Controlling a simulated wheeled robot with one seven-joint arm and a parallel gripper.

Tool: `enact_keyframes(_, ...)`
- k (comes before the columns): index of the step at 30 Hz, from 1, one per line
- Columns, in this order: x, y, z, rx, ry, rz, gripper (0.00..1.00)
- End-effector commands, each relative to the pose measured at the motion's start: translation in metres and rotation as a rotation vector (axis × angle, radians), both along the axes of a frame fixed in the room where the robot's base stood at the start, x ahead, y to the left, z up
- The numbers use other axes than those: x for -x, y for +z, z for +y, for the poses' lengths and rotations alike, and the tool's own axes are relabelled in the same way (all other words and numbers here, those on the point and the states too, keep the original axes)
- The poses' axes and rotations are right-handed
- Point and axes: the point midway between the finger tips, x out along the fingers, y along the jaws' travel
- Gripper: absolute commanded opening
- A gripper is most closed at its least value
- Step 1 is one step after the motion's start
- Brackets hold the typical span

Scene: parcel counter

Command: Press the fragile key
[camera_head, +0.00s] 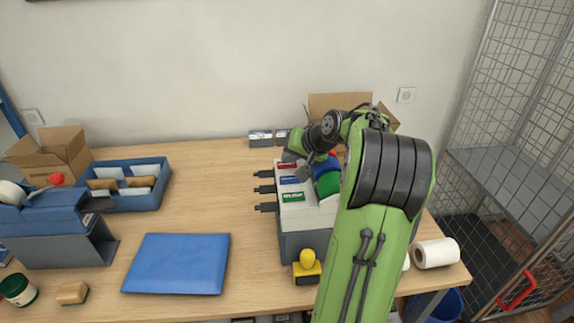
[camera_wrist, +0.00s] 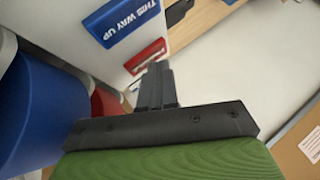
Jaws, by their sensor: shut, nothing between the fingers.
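A grey label machine (camera_head: 305,246) stands on the counter with red, blue and green labels on its pale top. The red label (camera_head: 287,165) is at the far end, its lettering too small to read; it also shows in the wrist view (camera_wrist: 146,56). The blue label (camera_wrist: 128,20) reads "THIS WAY UP". The green label (camera_head: 293,197) is nearest. Dark paddles (camera_head: 265,189) stick out from the machine's left side, roughly one per label. My gripper (camera_wrist: 160,70) is shut and empty, its tips close beside the red label; I cannot tell whether they touch anything.
Red, blue and green rolls (camera_head: 327,184) sit at the machine's right side, close to my arm. A yellow-topped item (camera_head: 307,267) stands at its front. Small boxes (camera_head: 261,138) and an open carton (camera_head: 335,103) are behind. A blue mat (camera_head: 177,263) lies left; the counter between is clear.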

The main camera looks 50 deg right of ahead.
Motion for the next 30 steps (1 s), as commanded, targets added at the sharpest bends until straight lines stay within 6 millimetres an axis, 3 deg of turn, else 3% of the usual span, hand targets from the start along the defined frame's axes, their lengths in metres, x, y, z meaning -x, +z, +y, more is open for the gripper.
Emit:
enact_keyframes(9, 0.000, -0.003, 0.000, -0.001, -0.001, 0.001, 0.00)
enact_keyframes(17, 0.000, 0.010, 0.000, -0.001, -0.001, 0.001, 0.00)
enact_keyframes(25, 0.000, 0.010, 0.000, -0.001, -0.001, 0.001, 0.00)
enact_keyframes(30, 0.000, 0.028, 0.000, 0.000, -0.001, 0.001, 0.00)
